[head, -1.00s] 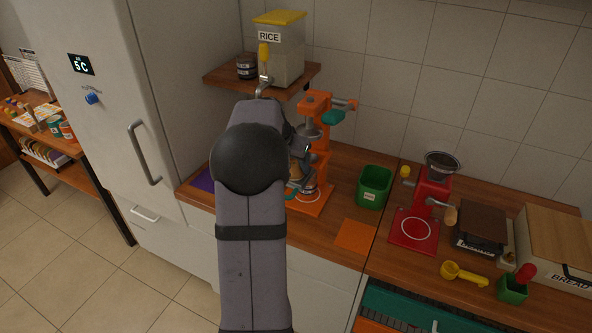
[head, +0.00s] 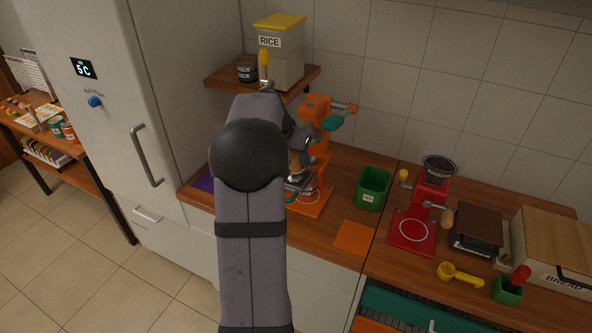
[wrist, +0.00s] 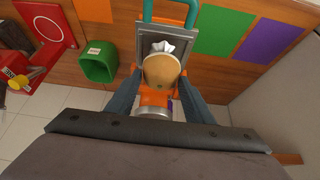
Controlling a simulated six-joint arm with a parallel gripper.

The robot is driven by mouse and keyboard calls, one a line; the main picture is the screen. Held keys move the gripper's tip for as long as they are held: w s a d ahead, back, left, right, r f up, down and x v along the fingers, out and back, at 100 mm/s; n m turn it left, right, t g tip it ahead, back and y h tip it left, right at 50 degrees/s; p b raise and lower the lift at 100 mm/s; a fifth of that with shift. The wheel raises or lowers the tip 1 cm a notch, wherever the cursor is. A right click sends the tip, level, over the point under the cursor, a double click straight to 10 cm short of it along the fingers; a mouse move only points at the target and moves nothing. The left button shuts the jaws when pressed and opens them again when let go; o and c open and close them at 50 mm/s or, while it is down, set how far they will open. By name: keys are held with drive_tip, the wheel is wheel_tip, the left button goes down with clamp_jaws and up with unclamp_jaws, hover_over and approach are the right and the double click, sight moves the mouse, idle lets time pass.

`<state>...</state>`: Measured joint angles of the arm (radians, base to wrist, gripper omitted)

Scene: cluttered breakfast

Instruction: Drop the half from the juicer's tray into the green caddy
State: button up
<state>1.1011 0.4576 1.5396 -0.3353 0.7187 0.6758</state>
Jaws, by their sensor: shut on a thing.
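The half (wrist: 162,71) is a rounded tan piece between my fingertips. My gripper (wrist: 158,85) is shut on it, in front of the orange juicer (head: 319,160). In the head view my arm hides part of the juicer, and the gripper (head: 299,158) shows only partly. In the wrist view, a grey square tray-like part (wrist: 146,38) with a white piece on it lies beyond the half. The green caddy (head: 373,188) stands open on the counter, right of the juicer. It also shows in the wrist view (wrist: 98,63), left of my gripper and apart from it.
An orange mat (head: 353,237) lies in front of the caddy. A red grinder (head: 431,190) stands farther right, before a dark scale (head: 478,229) and the bread box (head: 550,244). A shelf (head: 225,80) with the rice bin (head: 281,60) hangs above, behind my arm.

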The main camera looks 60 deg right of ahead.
sight(293, 158)
drive_tip(key=shift+r+p, duration=1.05)
drive_tip(key=shift+r, duration=0.65)
idle(0.5)
drive_tip(key=w+a+f+n+t+y, duration=0.1)
drive_tip(key=w+a+f+n+t, duration=0.2)
drive_tip(key=w+a, duration=0.75)
drive_tip(key=w+a+f+n+t+y, duration=0.15)
drive_tip(key=w+a+n, duration=0.35)
drive_tip(key=w+a, duration=0.5)
drive_tip(key=a+f+n+y, duration=0.1)
drive_tip(key=a+f+n, duration=0.2)
drive_tip(key=a, duration=1.3)
drive_tip(key=a+f+n+t+y, duration=0.1)
drive_tip(key=a+n, duration=0.6)
drive_tip(key=a, duration=0.9)
wheel_tip(293, 158, down, 2)
drive_tip(key=shift+s+f+y, duration=0.15)
drive_tip(key=shift+s+y, duration=0.2)
drive_tip(key=shift+y, duration=0.3)
drive_tip(key=shift+s+f, duration=0.95)
drive_tip(key=shift+f, duration=0.25)
drive_tip(key=shift+s+f, duration=0.9)
drive_tip(key=shift+f, duration=0.25)
